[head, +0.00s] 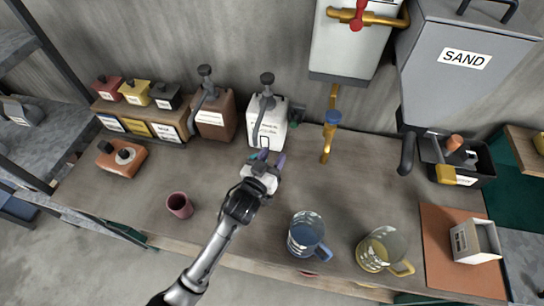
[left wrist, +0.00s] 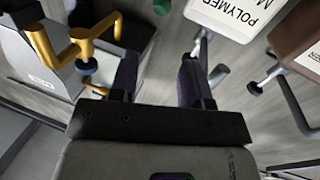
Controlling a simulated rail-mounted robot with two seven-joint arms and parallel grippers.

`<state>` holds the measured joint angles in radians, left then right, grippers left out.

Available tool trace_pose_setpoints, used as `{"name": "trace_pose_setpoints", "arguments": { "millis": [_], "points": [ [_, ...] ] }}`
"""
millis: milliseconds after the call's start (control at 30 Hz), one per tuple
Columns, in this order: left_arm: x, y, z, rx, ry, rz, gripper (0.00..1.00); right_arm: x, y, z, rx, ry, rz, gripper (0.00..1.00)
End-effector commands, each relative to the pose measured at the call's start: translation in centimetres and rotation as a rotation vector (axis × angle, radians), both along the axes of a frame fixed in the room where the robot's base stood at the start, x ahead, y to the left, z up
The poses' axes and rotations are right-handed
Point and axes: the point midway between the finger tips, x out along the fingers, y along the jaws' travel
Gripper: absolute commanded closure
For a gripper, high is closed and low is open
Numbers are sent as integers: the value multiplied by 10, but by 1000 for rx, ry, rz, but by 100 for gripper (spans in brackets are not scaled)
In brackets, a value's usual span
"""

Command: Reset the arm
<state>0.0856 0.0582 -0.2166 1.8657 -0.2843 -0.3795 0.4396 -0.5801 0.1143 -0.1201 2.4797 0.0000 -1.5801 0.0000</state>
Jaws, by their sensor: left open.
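My left gripper (head: 268,157) is open over the wooden bench, just in front of the white dispenser (head: 283,122). Its two dark fingers are apart in the left wrist view (left wrist: 158,78), and I see nothing held between them. The white dispenser, labelled POLYMER, shows upside down in the left wrist view (left wrist: 222,20). Its grey spout hangs close to the fingers; I cannot tell if they touch. My right gripper is not in view.
A brown dispenser (head: 215,119) stands left of the white one. A brass tap (head: 327,142) is to the right. A pink cup (head: 179,206), a blue jug (head: 304,232) and a yellow jug (head: 376,253) stand near the front. The bench middle (head: 350,190) is clear.

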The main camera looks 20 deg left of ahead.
Motion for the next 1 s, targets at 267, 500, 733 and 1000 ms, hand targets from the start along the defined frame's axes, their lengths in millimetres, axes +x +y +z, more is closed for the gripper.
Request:
{"name": "trace_pose_setpoints", "arguments": {
  "millis": [267,500,733,1000],
  "points": [
    [-1,0,0,0,-1,0,57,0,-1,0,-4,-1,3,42],
    [-1,0,0,0,-1,0,57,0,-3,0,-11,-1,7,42],
    [-1,4,-12,86,66,23,57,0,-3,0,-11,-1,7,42],
    [-26,20,-40,243,447,64,57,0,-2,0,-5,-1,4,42]
  ]
}}
